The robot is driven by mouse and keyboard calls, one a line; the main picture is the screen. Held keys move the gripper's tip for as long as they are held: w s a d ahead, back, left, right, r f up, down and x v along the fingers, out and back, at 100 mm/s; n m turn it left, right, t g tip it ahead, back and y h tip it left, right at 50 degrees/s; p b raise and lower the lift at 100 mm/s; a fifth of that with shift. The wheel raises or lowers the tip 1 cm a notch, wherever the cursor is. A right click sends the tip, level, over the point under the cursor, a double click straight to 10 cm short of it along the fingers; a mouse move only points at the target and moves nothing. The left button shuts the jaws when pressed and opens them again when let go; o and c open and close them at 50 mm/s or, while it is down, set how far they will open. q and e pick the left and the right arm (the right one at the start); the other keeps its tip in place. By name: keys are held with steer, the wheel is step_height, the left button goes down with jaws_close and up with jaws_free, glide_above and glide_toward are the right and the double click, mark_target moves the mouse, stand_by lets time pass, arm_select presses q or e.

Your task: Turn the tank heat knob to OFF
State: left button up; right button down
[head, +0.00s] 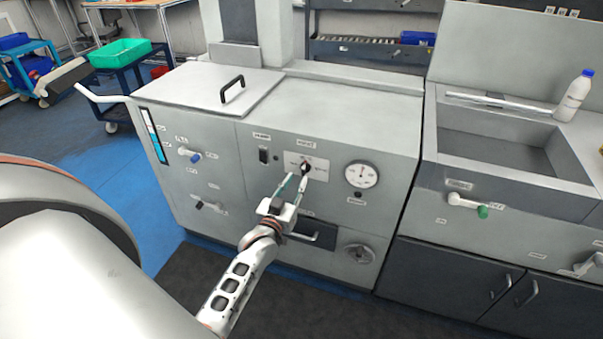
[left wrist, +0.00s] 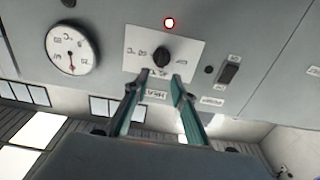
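The tank heat knob (head: 306,168) is a small black knob on a white plate on the front of the grey tank unit. It also shows in the left wrist view (left wrist: 160,55), with its plate lettering too small and blurred to read. My left gripper (head: 297,180) points at the knob from the front. In the left wrist view, the two green-edged fingers (left wrist: 161,78) are spread, with nothing between them. Their tips look just short of the knob, roughly one to each side; I cannot tell if they touch. My right gripper is not in view.
A round gauge (head: 361,174) and a black rocker switch (head: 263,155) flank the knob. A sink (head: 500,135) with a white bottle (head: 573,95) stands to the right.

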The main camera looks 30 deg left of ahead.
mark_target(303, 169)
arm_select(q)
steer(key=shift+b+x, duration=0.3)
steer(key=shift+x, duration=2.45)
jaws_close()
